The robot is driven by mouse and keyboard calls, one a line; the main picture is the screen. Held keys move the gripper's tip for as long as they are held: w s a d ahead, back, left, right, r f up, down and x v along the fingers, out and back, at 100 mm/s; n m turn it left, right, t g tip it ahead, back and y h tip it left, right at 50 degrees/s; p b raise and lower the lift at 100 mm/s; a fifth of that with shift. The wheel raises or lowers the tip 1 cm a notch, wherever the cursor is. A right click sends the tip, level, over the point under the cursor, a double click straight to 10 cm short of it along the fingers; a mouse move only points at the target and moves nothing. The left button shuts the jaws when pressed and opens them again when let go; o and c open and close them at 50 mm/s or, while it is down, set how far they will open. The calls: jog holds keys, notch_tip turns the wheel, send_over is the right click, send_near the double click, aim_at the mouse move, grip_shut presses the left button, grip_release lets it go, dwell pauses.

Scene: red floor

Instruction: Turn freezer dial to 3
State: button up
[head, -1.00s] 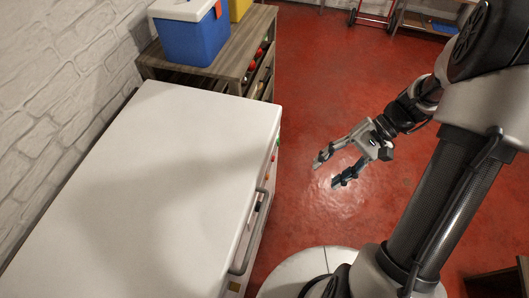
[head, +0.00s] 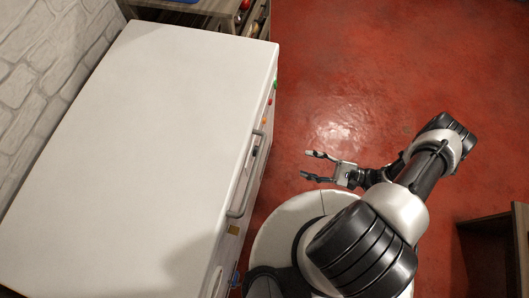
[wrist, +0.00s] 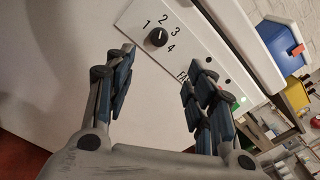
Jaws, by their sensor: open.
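The white chest freezer (head: 150,130) fills the left of the head view. In the wrist view a small round black dial (wrist: 157,38) sits on a pale panel (wrist: 190,42) on the freezer's front, ringed by the numbers 1 to 4. Its pointer seems to face up toward the 2, but it is too small to be sure. My gripper (head: 313,166) is open and empty, to the right of the freezer's front and apart from it. In the wrist view the dial shows beyond the gap between my fingers (wrist: 162,72). In the head view the dial cannot be made out.
A handle (head: 245,178) sticks out from the freezer's front edge. A blue and white cooler (wrist: 283,45) stands beyond the freezer. A wooden piece of furniture (head: 495,235) is at right. Red floor (head: 350,70) ahead is clear.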

jog(key=b+x, duration=0.2)
jog(key=x, duration=1.4)
jog(key=shift+a, duration=0.15)
jog(key=shift+c, duration=0.2)
jog(key=c, duration=1)
jog(key=m, duration=1.1)
jog(key=shift+w+m, duration=0.15)
jog(key=shift+m, duration=0.25)
